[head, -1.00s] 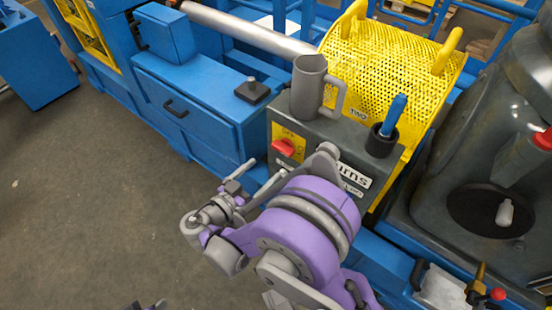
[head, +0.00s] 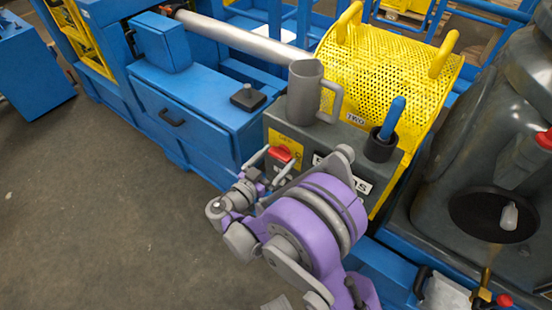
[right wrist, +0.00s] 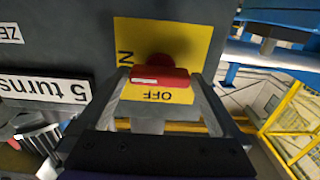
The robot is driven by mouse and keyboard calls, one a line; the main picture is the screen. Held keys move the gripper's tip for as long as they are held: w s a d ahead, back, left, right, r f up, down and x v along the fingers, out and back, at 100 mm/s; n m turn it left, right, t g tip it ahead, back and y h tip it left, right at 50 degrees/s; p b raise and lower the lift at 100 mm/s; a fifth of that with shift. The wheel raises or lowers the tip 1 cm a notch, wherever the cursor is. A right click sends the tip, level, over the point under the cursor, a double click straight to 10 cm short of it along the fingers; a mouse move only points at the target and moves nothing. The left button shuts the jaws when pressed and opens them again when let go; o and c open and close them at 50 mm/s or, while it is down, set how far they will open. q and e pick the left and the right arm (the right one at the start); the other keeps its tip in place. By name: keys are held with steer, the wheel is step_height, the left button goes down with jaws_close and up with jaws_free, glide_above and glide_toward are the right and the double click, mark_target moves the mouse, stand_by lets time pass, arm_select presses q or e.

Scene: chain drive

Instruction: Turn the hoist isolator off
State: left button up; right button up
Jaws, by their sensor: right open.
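The hoist isolator is a red rotary handle (head: 281,153) on a yellow plate (head: 295,140), on the front of a dark grey box. In the right wrist view the red handle (right wrist: 158,77) lies crosswise, with a white mark on its bar. The plate there (right wrist: 190,38) reads OFF, upside down, below the handle, and a letter N shows at its left. My right gripper (head: 275,164) is open at the handle. In the right wrist view its fingers (right wrist: 161,82) stand on either side of the bar; contact is unclear. My left gripper is out of view.
A grey mug (head: 303,92) and a dark cup with a blue-handled tool (head: 392,118) stand on the box (head: 345,138). A perforated yellow guard (head: 385,70) rises behind. A "5 turns" label (right wrist: 45,87) is beside the plate. Open floor (head: 90,200) lies at left.

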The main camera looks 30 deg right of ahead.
steer(key=shift+c, duration=0.3)
steer(key=c, duration=1)
steer(key=shift+n, duration=0.3)
steer(key=n, duration=0.4)
steer(key=n+b, duration=0.1)
steer(key=n, duration=0.4)
steer(key=shift+w+f, duration=0.1)
steer(key=n, duration=0.4)
steer(key=shift+n+b, duration=0.35)
steer(key=shift+n, duration=1.85)
